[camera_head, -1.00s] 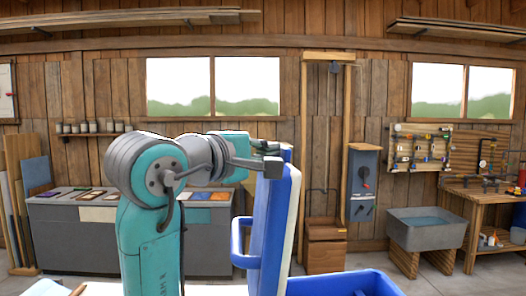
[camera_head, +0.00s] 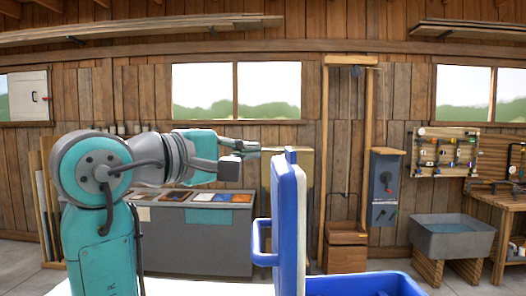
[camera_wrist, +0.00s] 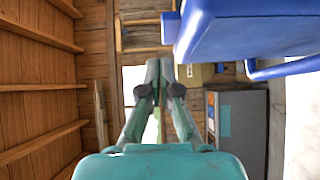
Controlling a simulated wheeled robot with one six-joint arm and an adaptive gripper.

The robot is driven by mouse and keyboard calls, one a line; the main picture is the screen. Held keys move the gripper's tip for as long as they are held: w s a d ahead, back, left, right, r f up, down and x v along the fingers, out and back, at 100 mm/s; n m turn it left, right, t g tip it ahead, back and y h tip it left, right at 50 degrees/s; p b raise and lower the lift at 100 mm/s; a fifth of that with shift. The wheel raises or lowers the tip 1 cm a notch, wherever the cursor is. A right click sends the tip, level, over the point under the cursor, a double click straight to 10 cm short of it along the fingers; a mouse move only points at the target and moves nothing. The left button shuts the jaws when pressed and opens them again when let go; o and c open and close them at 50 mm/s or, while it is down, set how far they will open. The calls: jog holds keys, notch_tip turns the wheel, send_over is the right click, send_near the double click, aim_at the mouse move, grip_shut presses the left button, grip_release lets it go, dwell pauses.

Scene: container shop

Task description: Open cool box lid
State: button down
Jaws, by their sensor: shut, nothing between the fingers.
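The cool box (camera_head: 365,284) is a blue box at the bottom of the head view, its lower part cut off by the frame. Its blue and white lid (camera_head: 290,225) stands open, about upright, on the left side of the box. A blue handle (camera_head: 262,242) sticks out from the lid's left face. My gripper (camera_head: 256,149) is shut and empty, level with the lid's top edge and just left of it. In the wrist view the closed fingertips (camera_wrist: 160,66) are apart from the blue lid (camera_wrist: 240,28) at the upper right.
A grey counter (camera_head: 195,243) with coloured panels stands behind my arm. A wooden crate (camera_head: 346,252), a grey lever box (camera_head: 384,190) and a grey water basin (camera_head: 450,238) stand behind and to the right. Open floor shows between the cool box and the basin.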

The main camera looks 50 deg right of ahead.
jog(key=shift+a+r, duration=0.1)
jog(key=shift+a, duration=0.7)
